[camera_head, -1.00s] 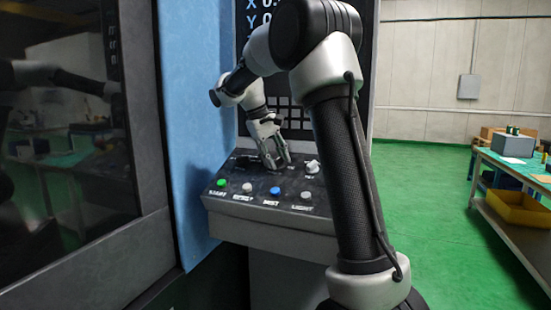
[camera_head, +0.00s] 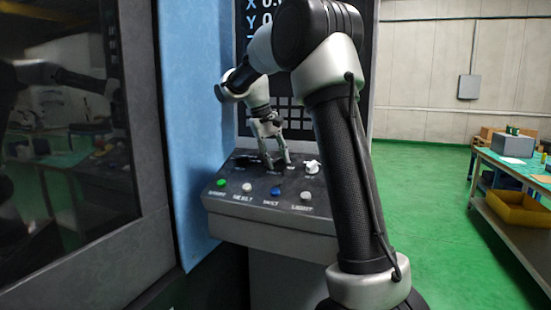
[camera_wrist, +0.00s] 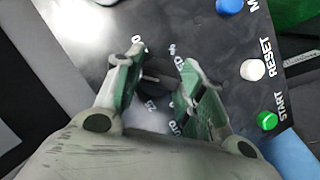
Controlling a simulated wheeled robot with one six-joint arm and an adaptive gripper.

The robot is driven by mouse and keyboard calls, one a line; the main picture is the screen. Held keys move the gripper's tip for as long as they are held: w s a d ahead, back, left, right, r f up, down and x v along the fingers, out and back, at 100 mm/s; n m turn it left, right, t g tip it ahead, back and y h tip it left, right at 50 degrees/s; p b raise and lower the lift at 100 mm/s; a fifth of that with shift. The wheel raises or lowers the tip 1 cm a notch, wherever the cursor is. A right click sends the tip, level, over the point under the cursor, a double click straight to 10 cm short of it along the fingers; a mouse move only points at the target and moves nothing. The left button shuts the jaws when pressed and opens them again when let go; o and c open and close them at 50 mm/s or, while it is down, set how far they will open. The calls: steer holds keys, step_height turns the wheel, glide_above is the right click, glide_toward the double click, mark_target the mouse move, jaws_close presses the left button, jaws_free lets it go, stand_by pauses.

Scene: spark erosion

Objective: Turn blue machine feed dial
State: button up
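The blue machine (camera_head: 195,120) carries a dark sloped control panel (camera_head: 225,200) in the head view. My gripper (camera_head: 270,163) reaches down to the back part of this panel. In the wrist view, a dark round dial (camera_wrist: 155,82) with white numbers around it lies between the fingers of my gripper (camera_wrist: 163,62). The fingers, with green inner pads, stand apart on either side of the dial. I cannot tell whether they touch it. The gripper partly hides the dial, and in the head view I cannot make it out clearly.
Near the panel's front edge are a green start button (camera_head: 221,183), a white button (camera_head: 247,187), a blue button (camera_head: 275,191) and another pale button (camera_head: 305,196). A white knob (camera_head: 311,167) stands right of my gripper. A workbench (camera_head: 505,175) is far right.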

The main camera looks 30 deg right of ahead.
steer(key=o, duration=0.4)
steer(key=shift+o, duration=0.2)
steer(key=v, duration=1.2)
steer(key=shift+w+a, duration=0.1)
